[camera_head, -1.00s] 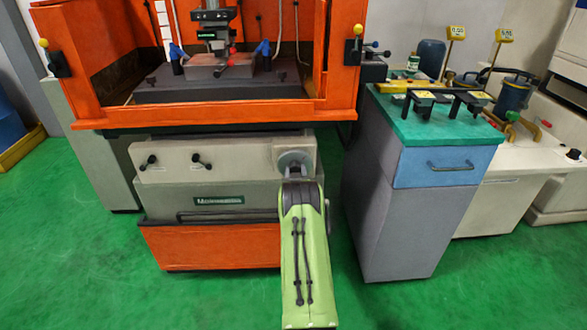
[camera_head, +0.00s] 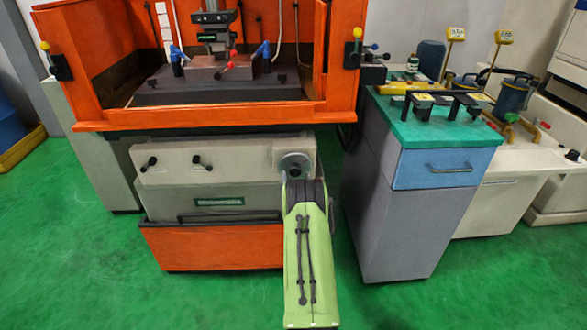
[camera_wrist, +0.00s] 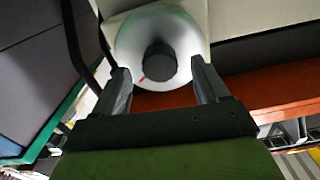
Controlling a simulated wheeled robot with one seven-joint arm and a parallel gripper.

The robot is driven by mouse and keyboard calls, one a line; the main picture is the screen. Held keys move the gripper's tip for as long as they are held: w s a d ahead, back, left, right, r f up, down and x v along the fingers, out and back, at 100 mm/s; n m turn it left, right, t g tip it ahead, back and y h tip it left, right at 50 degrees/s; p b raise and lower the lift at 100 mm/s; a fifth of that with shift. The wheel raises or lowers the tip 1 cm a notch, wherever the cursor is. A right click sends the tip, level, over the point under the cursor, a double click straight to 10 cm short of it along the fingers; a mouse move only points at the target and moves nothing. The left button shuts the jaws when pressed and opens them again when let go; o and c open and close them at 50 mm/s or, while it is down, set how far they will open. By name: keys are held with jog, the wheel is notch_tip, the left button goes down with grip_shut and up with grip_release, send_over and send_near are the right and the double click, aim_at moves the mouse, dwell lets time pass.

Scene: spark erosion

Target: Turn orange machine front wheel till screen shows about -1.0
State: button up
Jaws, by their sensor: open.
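The orange machine (camera_head: 205,247) stands ahead of me. Its grey front wheel (camera_head: 294,163) is at the right end of the pale front panel. In the wrist view the round wheel (camera_wrist: 183,28) has a dark centre knob (camera_wrist: 160,62) with a small red mark at its lower left. My gripper (camera_wrist: 162,78) is open, with one finger at each side of the wheel's lower part. I cannot tell whether the fingers touch it.
A grey cabinet (camera_head: 395,215) with a green top stands close to the right of the wheel, with black and yellow tools on it. Two small black knobs (camera_head: 150,163) (camera_head: 202,162) are on the panel's left.

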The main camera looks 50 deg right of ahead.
jog(key=p+v, duration=0.2)
jog(key=v, duration=1.1)
jog(key=shift+s, duration=0.1)
dwell(0.6)
jog(key=w+a+r+n+y, duration=0.1)
jog(key=w+a+r+y, duration=0.25)
jog(key=w+r, duration=0.35)
jog(key=w+a+r+n+y, duration=0.1)
jog(key=a+r+n+y, duration=0.1)
jog(key=a+r, duration=0.4)
jog(key=w+a+r+n+y, duration=0.1)
jog(key=a+r+y, duration=0.2)
jog(key=a, duration=0.5)
jog(key=s+a+r+n+g+y, duration=0.25)
jog(key=s+a, duration=0.35)
jog(key=a, duration=0.3)
jog(key=s+a+r+n+g+y, duration=0.1)
jog(key=s+a+r+n, duration=0.1)
jog(key=s+a+r, duration=0.35)
jog(key=s+a+f+n+g+y, duration=0.1)
jog(key=s+a, duration=0.3)
jog(key=s, duration=0.3)
jog(key=s+a+n+g+y, duration=0.1)
jog(key=s+a+g, duration=0.1)
jog(key=s+a, duration=0.35)
notch_tip(320, 180, up, 14)
jog(key=s+d+p, duration=0.1)
jog(key=s+p, duration=0.1)
jog(key=p, duration=1.2)
